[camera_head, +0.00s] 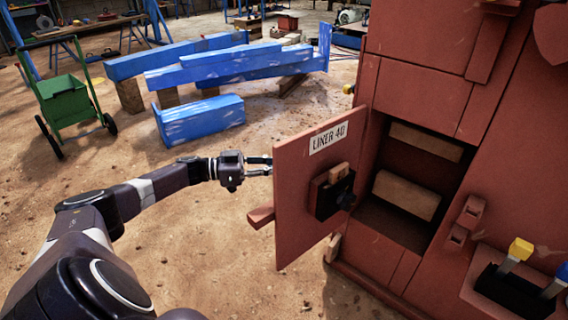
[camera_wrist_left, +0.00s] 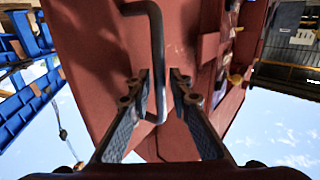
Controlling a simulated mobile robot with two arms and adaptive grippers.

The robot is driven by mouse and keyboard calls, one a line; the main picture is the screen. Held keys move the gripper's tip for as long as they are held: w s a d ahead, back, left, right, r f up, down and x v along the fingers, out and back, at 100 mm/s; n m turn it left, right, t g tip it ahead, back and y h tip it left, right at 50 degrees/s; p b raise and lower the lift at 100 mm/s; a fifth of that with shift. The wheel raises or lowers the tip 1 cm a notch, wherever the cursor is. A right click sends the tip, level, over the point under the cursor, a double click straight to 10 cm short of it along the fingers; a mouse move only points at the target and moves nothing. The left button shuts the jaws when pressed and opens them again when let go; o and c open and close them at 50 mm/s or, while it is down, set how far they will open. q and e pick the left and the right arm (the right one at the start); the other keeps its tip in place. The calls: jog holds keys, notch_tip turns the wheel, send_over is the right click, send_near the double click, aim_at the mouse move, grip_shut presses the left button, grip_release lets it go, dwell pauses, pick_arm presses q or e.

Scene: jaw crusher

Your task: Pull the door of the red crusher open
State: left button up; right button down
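The red crusher (camera_head: 418,95) stands at the right in the head view. Its door (camera_head: 300,205), labelled "LINER 40", is swung out to the left, and the dark opening shows. My left gripper (camera_head: 268,166) is at the door's outer side, by its left edge. In the left wrist view, the bent grey handle (camera_wrist_left: 157,45) on the red door reaches down between the fingers of my left gripper (camera_wrist_left: 160,78). The fingers are parted, with a gap visible beside the handle. The handle is hidden in the head view. My right gripper is not in view.
Pale blocks (camera_head: 407,195) lie inside the opening. A black latch piece (camera_head: 333,193) sits on the door's inner face. Blue beams (camera_head: 200,120) and a green cart (camera_head: 66,103) stand at the left. A tool holder (camera_head: 500,290) is at lower right. Bare ground lies below the door.

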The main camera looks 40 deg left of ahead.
pick_arm(q)
jog(key=shift+o, duration=0.5)
jog(key=shift+r, duration=0.1)
jog(key=shift+w+r, duration=0.1)
jog(key=v, duration=1.2)
